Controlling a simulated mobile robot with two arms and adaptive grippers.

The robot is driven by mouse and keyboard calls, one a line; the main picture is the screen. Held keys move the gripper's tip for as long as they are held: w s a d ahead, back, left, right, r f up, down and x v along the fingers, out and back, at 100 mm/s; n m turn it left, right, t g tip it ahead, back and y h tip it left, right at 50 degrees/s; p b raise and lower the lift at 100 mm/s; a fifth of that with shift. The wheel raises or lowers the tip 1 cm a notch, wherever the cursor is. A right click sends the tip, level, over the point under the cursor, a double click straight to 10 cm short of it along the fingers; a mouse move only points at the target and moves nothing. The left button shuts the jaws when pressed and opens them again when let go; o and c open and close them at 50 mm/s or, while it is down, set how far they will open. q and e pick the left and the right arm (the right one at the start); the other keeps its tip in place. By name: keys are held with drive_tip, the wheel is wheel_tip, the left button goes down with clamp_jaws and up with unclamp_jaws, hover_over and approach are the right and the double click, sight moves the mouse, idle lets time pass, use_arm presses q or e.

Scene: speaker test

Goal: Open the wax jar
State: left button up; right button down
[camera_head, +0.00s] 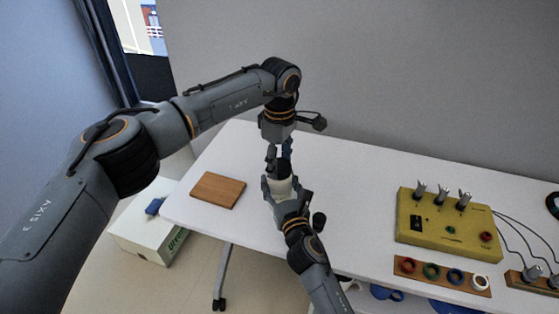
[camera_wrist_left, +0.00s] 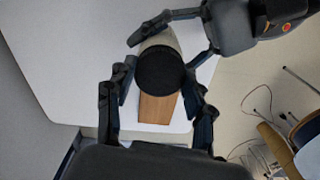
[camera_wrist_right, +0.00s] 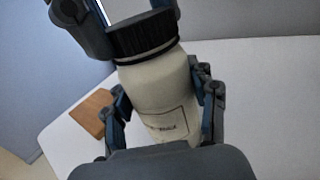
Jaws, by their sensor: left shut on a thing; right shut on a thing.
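The wax jar (camera_wrist_right: 160,92) is a cream-white bottle with a small label and a ribbed black lid (camera_wrist_right: 142,38). It is held in the air, above the white table, and shows small in the head view (camera_head: 281,187). My right gripper (camera_head: 280,188) comes from below and is shut around the jar's body. My left gripper (camera_head: 279,155) points down from above and is shut on the lid. In the left wrist view the round lid top (camera_wrist_left: 159,69) sits between its fingers. The lid is on the jar's mouth.
A wooden board (camera_head: 218,190) lies on the white table (camera_head: 345,185) at the left. A yellow box with knobs (camera_head: 440,225) and a wooden strip with coloured rings (camera_head: 441,276) stand at the right. The table between is clear. A white box (camera_head: 150,232) is on the floor.

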use_arm(q)
drive_tip(key=n, duration=3.4)
drive_tip(key=shift+r, duration=0.1)
drive_tip(key=n, duration=0.4)
